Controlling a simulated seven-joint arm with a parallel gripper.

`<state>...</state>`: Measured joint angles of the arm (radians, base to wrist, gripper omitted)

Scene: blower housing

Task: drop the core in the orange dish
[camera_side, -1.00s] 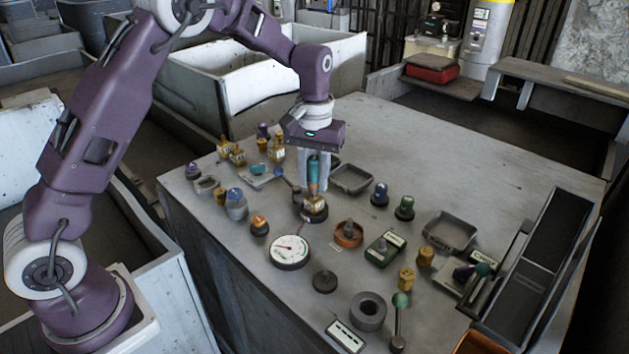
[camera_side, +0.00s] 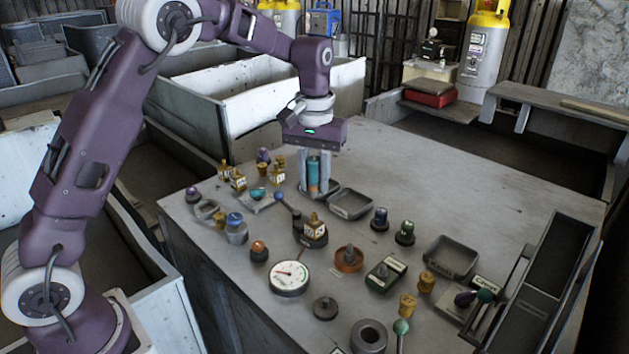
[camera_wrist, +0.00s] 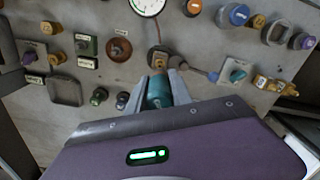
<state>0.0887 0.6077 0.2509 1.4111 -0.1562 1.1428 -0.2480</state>
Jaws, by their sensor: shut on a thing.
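My gripper (camera_side: 314,190) is shut on a teal cylinder with an orange part (camera_side: 314,168); I take this to be the core. It hangs upright between the fingers, above the table. The cylinder also shows between the fingertips in the wrist view (camera_wrist: 158,92). The orange dish (camera_side: 338,265) is a round, brownish-orange dish on the table, nearer the side camera and to the right of my gripper. A grey knob-like piece stands in its middle. The dish also shows up and left of my gripper in the wrist view (camera_wrist: 109,54).
A dark round base with a yellow block (camera_side: 314,228) stands in front of my gripper. A grey tray (camera_side: 350,214) lies close on its right. A white-faced gauge (camera_side: 289,278), green box (camera_side: 386,275) and several knobs crowd the table.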

